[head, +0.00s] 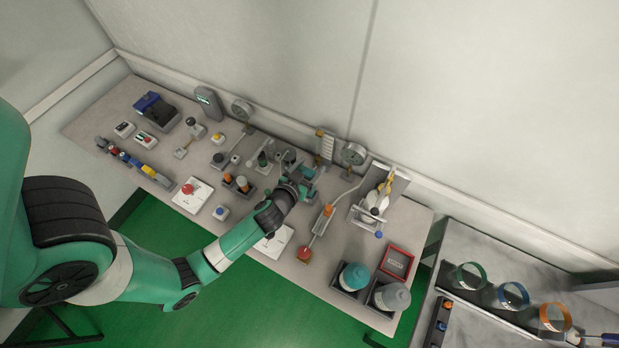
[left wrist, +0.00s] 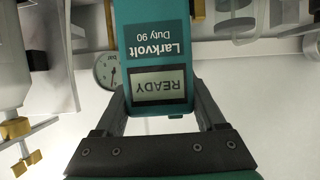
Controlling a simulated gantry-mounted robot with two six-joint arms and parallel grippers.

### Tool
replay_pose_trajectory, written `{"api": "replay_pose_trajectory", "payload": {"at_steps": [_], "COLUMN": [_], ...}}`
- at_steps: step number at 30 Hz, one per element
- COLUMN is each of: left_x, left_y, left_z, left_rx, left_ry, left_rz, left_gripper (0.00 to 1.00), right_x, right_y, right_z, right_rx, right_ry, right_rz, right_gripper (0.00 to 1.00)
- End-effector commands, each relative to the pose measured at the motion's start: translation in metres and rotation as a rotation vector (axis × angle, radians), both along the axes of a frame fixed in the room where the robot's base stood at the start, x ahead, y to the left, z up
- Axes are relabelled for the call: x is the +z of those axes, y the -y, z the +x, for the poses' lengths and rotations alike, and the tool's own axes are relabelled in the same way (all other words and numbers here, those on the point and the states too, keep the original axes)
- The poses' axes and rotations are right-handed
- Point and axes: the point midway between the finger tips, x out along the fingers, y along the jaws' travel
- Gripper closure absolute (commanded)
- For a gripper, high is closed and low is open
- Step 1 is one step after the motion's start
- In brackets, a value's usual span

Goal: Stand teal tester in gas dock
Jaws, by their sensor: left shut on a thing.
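The teal tester (left wrist: 155,50) fills the middle of the left wrist view, with a "Larkvolt Duty 90" label and a screen reading READY, both upside down in that view. My left gripper (left wrist: 158,105) is shut on it, one finger on each side. In the head view the tester (head: 309,172) is small and partly hidden by my left gripper (head: 301,187), over the back middle of the bench. I cannot tell which fixture is the gas dock, or whether the tester touches one. My right gripper is not in view.
Dark fixtures (head: 262,158) crowd the bench left of the gripper. Round gauges (head: 353,153) stand along the back wall. A pipe with an orange fitting (head: 327,211) and a white-flask stand (head: 378,205) are to the right. Teal-topped (head: 354,276) and grey bottles stand at the front right.

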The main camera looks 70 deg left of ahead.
Motion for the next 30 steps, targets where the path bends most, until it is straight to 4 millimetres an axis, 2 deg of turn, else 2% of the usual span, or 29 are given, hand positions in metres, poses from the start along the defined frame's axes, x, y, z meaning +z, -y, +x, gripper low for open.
{"api": "replay_pose_trajectory", "payload": {"at_steps": [2,9,17,21,22,26,30], "left_x": [-0.001,-0.039,-0.039,-0.043,-0.042,-0.042,-0.042], "left_y": [0.0,0.0,0.0,0.0,0.0,0.0,0.0], "left_z": [0.001,0.0,0.001,0.001,0.0,0.0,0.0], "left_rx": [-0.001,-0.001,-0.001,-0.001,-0.001,-0.001,-0.001], "left_ry": [0.003,0.0,0.003,0.003,0.0,0.0,0.0], "left_rz": [0.002,0.0,0.0,0.0,0.0,0.0,0.0], "left_gripper": [0.95,0.95,0.95,0.95,0.24,0.01,0.0], "right_x": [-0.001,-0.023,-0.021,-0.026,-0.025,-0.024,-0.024], "right_y": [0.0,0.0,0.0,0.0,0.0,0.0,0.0], "right_z": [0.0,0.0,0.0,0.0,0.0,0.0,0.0], "right_rx": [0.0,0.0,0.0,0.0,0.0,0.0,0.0], "right_ry": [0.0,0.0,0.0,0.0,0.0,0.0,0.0], "right_rz": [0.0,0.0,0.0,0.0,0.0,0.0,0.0], "right_gripper": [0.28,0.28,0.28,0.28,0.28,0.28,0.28]}}
